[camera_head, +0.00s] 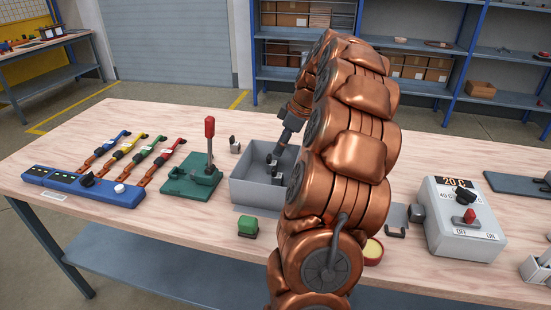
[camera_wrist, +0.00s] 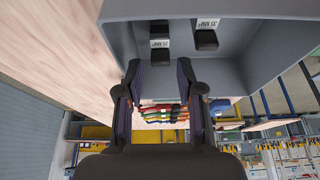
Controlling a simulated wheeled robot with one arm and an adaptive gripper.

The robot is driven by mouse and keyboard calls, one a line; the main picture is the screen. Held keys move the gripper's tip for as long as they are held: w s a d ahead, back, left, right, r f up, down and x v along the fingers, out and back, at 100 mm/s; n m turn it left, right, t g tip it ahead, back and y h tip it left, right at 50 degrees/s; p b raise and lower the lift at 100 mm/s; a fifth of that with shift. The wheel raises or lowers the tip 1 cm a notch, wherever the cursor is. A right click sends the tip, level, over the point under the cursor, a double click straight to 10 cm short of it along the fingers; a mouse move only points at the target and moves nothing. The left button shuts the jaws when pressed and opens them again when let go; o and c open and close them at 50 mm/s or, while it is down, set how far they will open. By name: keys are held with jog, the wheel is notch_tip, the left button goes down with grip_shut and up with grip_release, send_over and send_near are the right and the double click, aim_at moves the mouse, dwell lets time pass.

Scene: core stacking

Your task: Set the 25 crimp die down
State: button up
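A grey open-topped bin (camera_head: 256,192) stands mid-table, and its wall also shows in the wrist view (camera_wrist: 120,30). Two small dark dies with pale labels are inside it: one die (camera_wrist: 160,54) in front of my fingertips, the other die (camera_wrist: 207,38) to its right.
Left of the bin are a green press with a red-knobbed lever (camera_head: 200,178) and a blue rack of coloured tools (camera_head: 85,185). A green block (camera_head: 248,226) lies in front. A small dark piece (camera_head: 235,146) stands behind. A grey control box (camera_head: 460,220) stands right.

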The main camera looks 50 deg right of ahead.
jog(key=shift+v, duration=2.15)
jog(key=s+a+m+g, duration=0.1)
jog(key=a+g, duration=0.2)
jog(key=a, duration=2.4)
jog(key=s+a+f+m+g, duration=0.1)
jog(key=s+a+f, duration=0.2)
jog(key=s, duration=0.4)
jog(key=s+a+f+m+g+h, duration=0.1)
jog(key=s+a+f+m, duration=0.1)
jog(key=s+a, duration=0.3)
jog(key=s+a+f+m+h, duration=0.1)
jog(key=s+a+f, duration=0.3)
jog(key=s, duration=0.5)
jog(key=shift+s+a+f+g, duration=0.15)
jog(key=shift+a+f+g, duration=0.25)
jog(key=shift+a, duration=0.1)
